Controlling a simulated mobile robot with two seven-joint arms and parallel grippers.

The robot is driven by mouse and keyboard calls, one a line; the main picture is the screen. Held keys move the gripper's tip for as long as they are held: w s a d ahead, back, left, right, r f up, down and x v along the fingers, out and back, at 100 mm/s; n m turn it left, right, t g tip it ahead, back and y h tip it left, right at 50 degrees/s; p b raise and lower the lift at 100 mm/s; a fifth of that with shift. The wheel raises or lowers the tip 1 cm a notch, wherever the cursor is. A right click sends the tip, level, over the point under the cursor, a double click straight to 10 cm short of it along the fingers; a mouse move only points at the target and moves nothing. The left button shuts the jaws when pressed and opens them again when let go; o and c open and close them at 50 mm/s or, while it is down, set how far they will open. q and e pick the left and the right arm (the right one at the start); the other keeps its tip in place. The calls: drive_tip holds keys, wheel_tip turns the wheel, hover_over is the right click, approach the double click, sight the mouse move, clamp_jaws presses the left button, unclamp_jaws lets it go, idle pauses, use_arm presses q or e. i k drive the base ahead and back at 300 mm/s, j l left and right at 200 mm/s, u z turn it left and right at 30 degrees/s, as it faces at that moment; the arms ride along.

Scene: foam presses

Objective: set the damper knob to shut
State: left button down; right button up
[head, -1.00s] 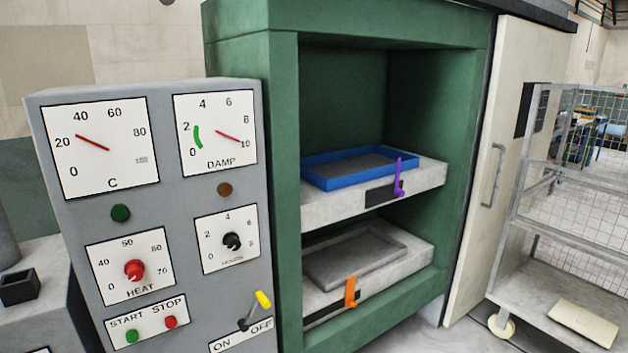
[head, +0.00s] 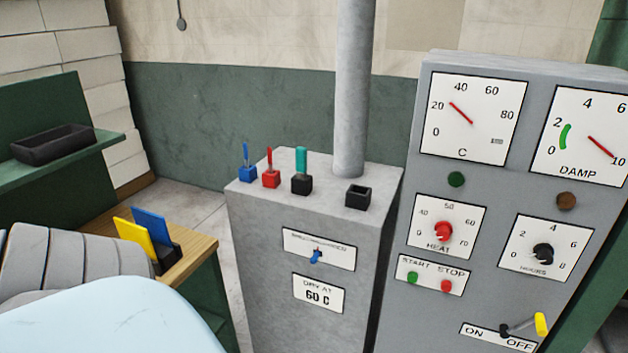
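A small blue knob (head: 316,256) sits on a white plate (head: 335,262) on the front of the grey cabinet (head: 262,275), below its pipe. The plate's lettering is too small to read, so I cannot confirm it is the damper knob or tell its setting. A sign under it reads "DRY AT 60 C". To the right, the control panel (head: 400,315) has a gauge marked DAMP (head: 580,135), a red HEAT knob (head: 443,231) and a black HOURS knob (head: 543,254). Neither of my grippers is in view.
Several small coloured holders, including a red one (head: 271,179), and an empty black one (head: 358,195) stand on the cabinet top. A grey pipe (head: 354,90) rises from it. A wooden-topped bench (head: 195,255) stands left. A pale blue surface fills the lower left corner.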

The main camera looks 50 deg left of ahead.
sight(313, 260)
drive_tip(key=u, duration=1.65)
